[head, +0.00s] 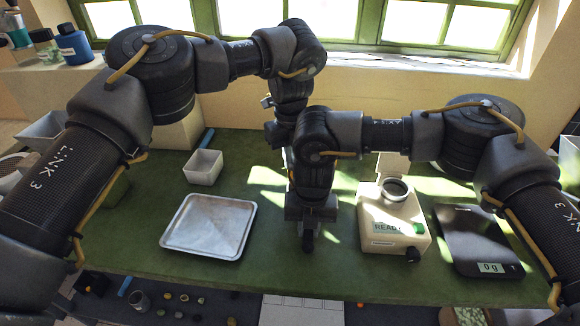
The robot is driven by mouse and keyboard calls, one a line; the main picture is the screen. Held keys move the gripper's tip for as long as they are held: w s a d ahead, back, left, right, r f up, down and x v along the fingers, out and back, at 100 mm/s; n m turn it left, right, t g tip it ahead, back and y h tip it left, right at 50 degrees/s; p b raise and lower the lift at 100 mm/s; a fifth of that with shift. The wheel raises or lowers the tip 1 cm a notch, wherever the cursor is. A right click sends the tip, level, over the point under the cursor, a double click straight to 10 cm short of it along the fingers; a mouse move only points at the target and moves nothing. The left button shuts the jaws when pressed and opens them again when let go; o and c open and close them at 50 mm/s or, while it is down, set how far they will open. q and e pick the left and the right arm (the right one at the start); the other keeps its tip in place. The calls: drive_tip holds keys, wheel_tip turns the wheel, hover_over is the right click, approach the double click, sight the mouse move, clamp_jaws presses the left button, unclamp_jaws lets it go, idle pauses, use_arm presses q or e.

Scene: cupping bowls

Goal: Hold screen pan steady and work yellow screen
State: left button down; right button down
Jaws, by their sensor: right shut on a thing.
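I cannot make out a screen pan or a yellow screen. My right gripper (307,240) points down over the middle of the green table, between a metal tray and a cream machine. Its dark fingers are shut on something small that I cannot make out. My left arm reaches in from the left and bends down behind my right wrist. That wrist hides most of the left gripper, so its fingers and anything in them cannot be made out.
The shallow metal tray (210,226) lies left of my right gripper, with a white square bowl (203,167) behind it. The cream machine (393,240) reading READY stands to the right. Beyond it lies a black scale (467,235) reading 0 g. The table's front edge is clear.

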use_arm(q)
drive_tip(key=shift+w+a+r, duration=0.1)
drive_tip(key=shift+w+r, duration=1)
drive_tip(key=shift+r, duration=0.05)
use_arm(e)
drive_tip(key=shift+s+d+f, duration=0.1)
drive_tip(key=shift+s+f, duration=0.05)
drive_tip(key=shift+s, duration=0.05)
use_arm(q)
drive_tip(key=shift+w+a+r, duration=0.15)
drive_tip(key=shift+w+r, duration=0.25)
drive_tip(key=shift+w, duration=0.1)
drive_tip(key=shift+w+d+r, duration=0.2)
drive_tip(key=shift+w+r, duration=0.15)
drive_tip(key=shift+r, duration=0.2)
drive_tip(key=shift+a+f, duration=0.1)
use_arm(e)
drive_tip(key=c, duration=1.2)
unclamp_jaws()
drive_tip(key=shift+w, duration=0.1)
drive_tip(key=shift+r, duration=0.2)
wheel_tip(320, 180, up, 12)
drive_tip(key=shift+f, duration=0.1)
